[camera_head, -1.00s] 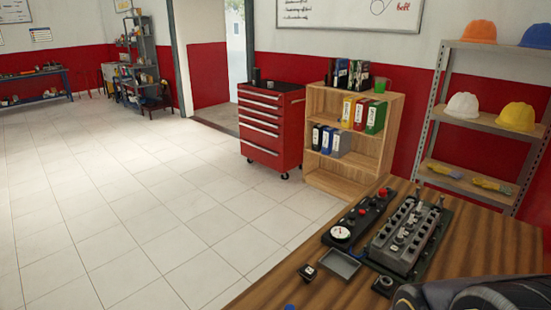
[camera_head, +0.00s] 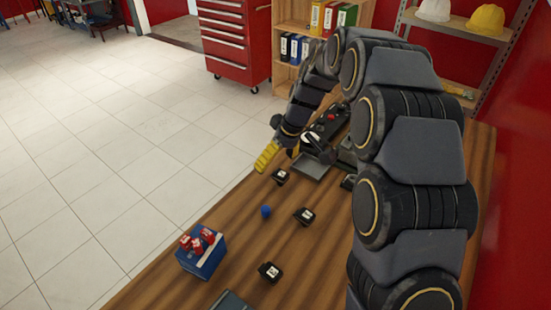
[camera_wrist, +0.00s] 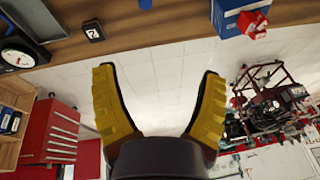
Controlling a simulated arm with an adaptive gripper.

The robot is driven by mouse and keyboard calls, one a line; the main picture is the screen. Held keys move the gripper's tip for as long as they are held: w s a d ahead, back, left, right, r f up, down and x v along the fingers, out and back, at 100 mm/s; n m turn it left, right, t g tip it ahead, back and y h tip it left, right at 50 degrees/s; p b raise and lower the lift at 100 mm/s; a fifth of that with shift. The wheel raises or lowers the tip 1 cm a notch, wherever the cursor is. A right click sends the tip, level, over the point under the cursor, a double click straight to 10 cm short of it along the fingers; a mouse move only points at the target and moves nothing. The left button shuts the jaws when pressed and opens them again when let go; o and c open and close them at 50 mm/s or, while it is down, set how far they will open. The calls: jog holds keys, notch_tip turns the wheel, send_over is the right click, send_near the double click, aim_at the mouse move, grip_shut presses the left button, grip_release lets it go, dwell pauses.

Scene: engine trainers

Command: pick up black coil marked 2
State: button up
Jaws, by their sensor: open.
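A small black coil (camera_wrist: 93,31) with a white label that appears to read 2 lies on the wooden table near its edge, at the upper left of the wrist view. By its place near the grey tray, it matches the black coil (camera_head: 281,176) just below my gripper in the head view. My gripper (camera_wrist: 158,72) has yellow fingers spread wide with nothing between them. In the head view my gripper (camera_head: 266,157) is beyond and above this coil, near the table's left edge. Other black coils (camera_head: 304,215) and (camera_head: 269,271) lie nearer; their marks are unclear.
A blue ball (camera_head: 266,211) and a blue box (camera_head: 203,252) with red pieces are on the table (camera_head: 240,235). A grey tray (camera_head: 311,166) and a gauge panel (camera_wrist: 20,55) lie near the coil. Open floor (camera_head: 130,150) is left of the table.

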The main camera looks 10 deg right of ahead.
aim_at(281, 173)
jog(key=w+d+f, duration=0.1)
jog(key=w+f, duration=0.3)
jog(key=w+d+f+n+t, duration=0.1)
jog(key=w+d+f, duration=0.1)
jog(key=w+f, duration=0.2)
jog(key=w+d+f+n, duration=0.1)
jog(key=w+f, duration=0.3)
jog(key=f, duration=0.1)
jog(key=shift+w+d+f+t, duration=0.1)
jog(key=shift+d+f+t, duration=0.05)
jog(key=shift+d+t, duration=0.25)
jog(key=shift+w+d+f, duration=0.1)
jog(key=shift+w+f, duration=0.05)
jog(key=shift+f, duration=0.15)
jog(key=shift+s+x, duration=0.2)
jog(key=shift+x, duration=3.75)
jog(key=c, duration=1.2)
